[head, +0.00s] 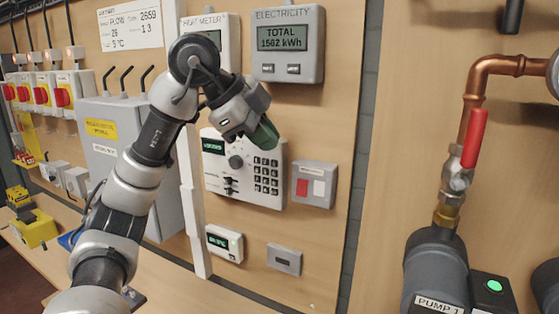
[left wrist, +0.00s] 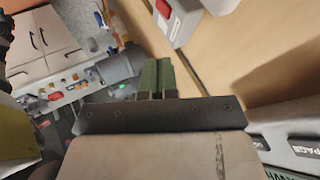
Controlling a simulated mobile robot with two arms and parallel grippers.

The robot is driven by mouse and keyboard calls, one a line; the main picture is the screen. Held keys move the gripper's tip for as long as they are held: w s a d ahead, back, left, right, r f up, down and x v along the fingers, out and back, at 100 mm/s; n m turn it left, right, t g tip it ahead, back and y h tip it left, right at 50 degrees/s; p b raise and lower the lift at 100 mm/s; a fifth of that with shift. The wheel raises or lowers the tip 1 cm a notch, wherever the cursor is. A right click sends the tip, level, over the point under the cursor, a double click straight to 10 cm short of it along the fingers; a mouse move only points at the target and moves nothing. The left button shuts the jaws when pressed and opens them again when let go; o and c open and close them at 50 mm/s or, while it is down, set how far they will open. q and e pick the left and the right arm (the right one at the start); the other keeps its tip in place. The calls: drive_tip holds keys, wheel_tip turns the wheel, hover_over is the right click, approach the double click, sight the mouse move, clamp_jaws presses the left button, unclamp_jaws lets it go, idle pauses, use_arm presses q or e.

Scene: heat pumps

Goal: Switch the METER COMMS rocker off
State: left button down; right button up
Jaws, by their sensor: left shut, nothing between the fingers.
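A grey box with a red and white front (head: 314,185) is on the wooden panel, right of the keypad controller. It looks like the rocker switch; its label is too small to read, and I cannot tell which way it is pressed. Its corner with the red part also shows at the top of the left wrist view (left wrist: 180,20). My left gripper (head: 264,136) has green fingers pressed together, with nothing held. It is in front of the keypad controller's upper part, up and left of the switch box and apart from it. The closed fingers also show in the left wrist view (left wrist: 157,76).
The keypad controller (head: 214,180) is partly covered by my left arm. The electricity meter (head: 288,75) is above, and a small display box (head: 224,243) and grey plate (head: 284,259) are below. A copper pipe (head: 478,85), red-handled valve (head: 474,138) and pump (head: 435,270) stand right.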

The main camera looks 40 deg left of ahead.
use_arm(q)
drive_tip(key=shift+s+r, duration=0.3)
drive_tip(key=shift+r, duration=0.2)
drive_tip(key=shift+s+r, duration=0.25)
drive_tip(key=shift+r, duration=0.2)
use_arm(e)
drive_tip(key=shift+s+d, duration=0.75)
drive_tip(key=shift+d, duration=0.2)
use_arm(q)
drive_tip(key=shift+s+d, duration=0.1)
drive_tip(key=shift+d, duration=0.05)
use_arm(e)
drive_tip(key=shift+a+f, duration=0.1)
